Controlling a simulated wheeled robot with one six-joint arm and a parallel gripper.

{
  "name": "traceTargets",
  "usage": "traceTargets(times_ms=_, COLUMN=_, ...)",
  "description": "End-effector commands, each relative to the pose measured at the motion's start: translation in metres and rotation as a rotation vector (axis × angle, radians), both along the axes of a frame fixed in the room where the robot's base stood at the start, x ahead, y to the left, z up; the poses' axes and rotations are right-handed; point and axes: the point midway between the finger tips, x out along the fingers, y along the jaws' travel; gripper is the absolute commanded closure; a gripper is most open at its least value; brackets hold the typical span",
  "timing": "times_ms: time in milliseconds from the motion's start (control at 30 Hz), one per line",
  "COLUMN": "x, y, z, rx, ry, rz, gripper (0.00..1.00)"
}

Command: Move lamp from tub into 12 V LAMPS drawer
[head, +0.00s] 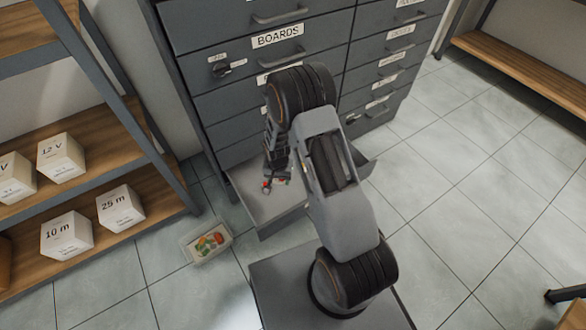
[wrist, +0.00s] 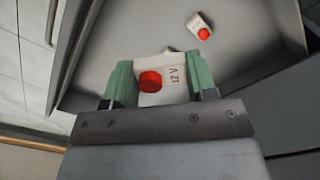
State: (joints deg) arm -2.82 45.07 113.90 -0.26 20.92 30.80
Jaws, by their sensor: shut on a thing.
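My gripper (wrist: 160,82) is shut on a small white box marked 12 V with a red dot, the lamp (wrist: 174,72), held between green fingertips. In the wrist view it is over the open grey drawer (wrist: 240,62). A second small white piece with a red dot (wrist: 201,27) lies on the drawer floor, apart from my gripper. In the head view the open bottom drawer (head: 250,195) is partly behind my arm, and my gripper (head: 275,178) is over it. The drawer's label is not readable. The tub (head: 194,256) stands on the floor left of the drawer, with several coloured pieces inside.
The grey cabinet (head: 225,110) has other drawers shut, one labelled BOARDS (head: 278,36). A shelf rack (head: 150,150) with white boxes (head: 121,208) stands at the left. A wooden bench (head: 520,60) is at the upper right. The tiled floor at right is clear.

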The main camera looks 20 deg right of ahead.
Motion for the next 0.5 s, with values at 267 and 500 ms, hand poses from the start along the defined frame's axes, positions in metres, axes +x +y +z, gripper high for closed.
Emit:
traceTargets(times_ms=267, x=0.004, y=-0.023, z=-0.048, rx=0.001, ry=-0.004, rz=-0.114, gripper=0.70)
traceTargets(times_ms=500, x=0.028, y=-0.080, z=-0.076, rx=0.000, ry=-0.005, rz=-0.115, gripper=0.70)
